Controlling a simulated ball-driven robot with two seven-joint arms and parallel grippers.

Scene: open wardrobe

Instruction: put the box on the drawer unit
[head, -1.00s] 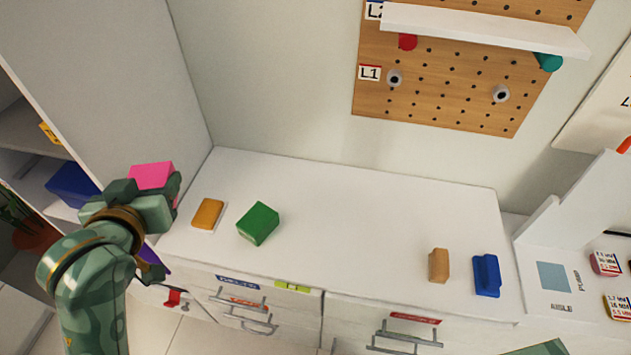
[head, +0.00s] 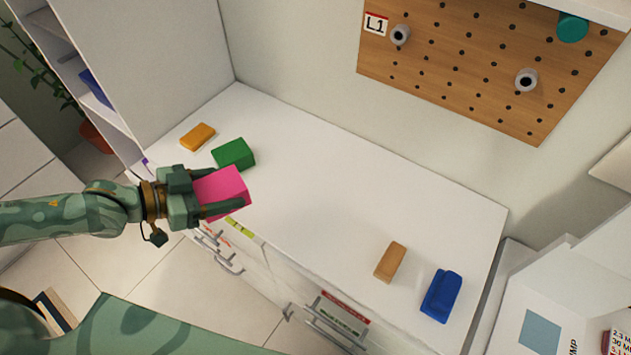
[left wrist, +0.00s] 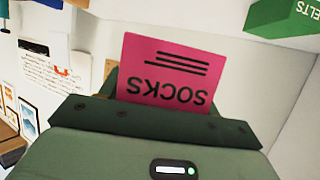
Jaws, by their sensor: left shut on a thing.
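The box is pink, and the left wrist view shows the word SOCKS on it (left wrist: 165,72). My left gripper (head: 212,193) is shut on the pink box (head: 225,190), with a finger on either side of it. In the head view the box is at the front left edge of the white drawer unit top (head: 320,210); I cannot tell whether it touches the surface. The drawer unit has drawers with metal handles (head: 335,322) on its front. My right gripper is not in view.
A green box (head: 234,154) lies just behind the pink box, and an orange block (head: 198,136) lies farther back left. A tan block (head: 390,262) and a blue block (head: 441,295) lie at the right. The middle of the top is clear. A pegboard (head: 470,70) hangs behind.

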